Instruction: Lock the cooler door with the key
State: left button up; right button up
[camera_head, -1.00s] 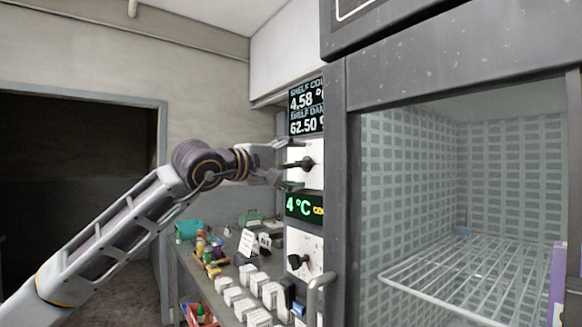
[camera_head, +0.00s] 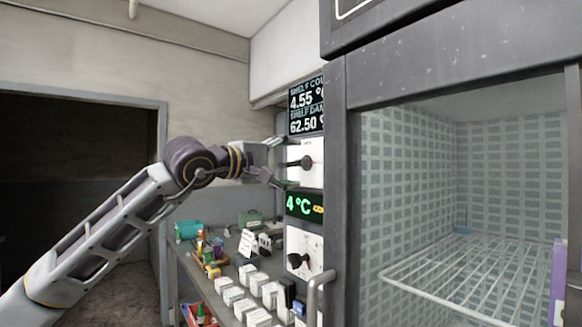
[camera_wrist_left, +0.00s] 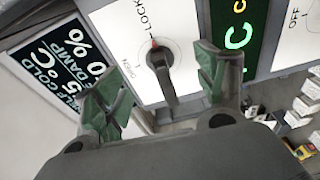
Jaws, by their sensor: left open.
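The cooler (camera_head: 341,220) has a dark grey frame and a glass front with a vertical handle (camera_head: 317,290); I cannot tell whether its door is fully closed. A dark key-like lever (camera_head: 299,163) sits in a round lock on the upper white panel (camera_head: 312,178), its stem pointing left. In the left wrist view the lever (camera_wrist_left: 163,80) lies between the fingers, apart from both, with a red mark on the dial and the words LOCK and OPEN around it. My left gripper (camera_head: 280,164) is open and empty just left of the panel. My right gripper is out of view.
A second white panel with a dark knob (camera_head: 298,260) sits below a green 4 °C display (camera_head: 303,206). A shelf with white boxes (camera_head: 258,285), a teal bin (camera_head: 188,230) and small items stands below my left arm. A dark doorway (camera_head: 75,170) opens at left.

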pick_arm(q)
jog(key=shift+s+a, duration=0.3)
jog(key=shift+a, duration=0.15)
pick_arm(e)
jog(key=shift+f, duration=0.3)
pick_arm(q)
jog(key=shift+a+b, duration=0.1)
jog(key=shift+b, duration=0.2)
jog(key=shift+s+a, duration=0.35)
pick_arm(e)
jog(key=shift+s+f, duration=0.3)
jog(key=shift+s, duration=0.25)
pick_arm(q)
jog(key=shift+s+a+b, duration=0.15)
jog(key=shift+a+b, duration=0.15)
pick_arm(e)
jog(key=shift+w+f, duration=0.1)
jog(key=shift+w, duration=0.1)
pick_arm(q)
jog(key=shift+s+a, duration=0.35)
jog(key=shift+a, duration=0.05)
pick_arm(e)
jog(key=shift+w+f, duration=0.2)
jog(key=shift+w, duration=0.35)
pick_arm(q)
jog(key=shift+a, duration=0.1)
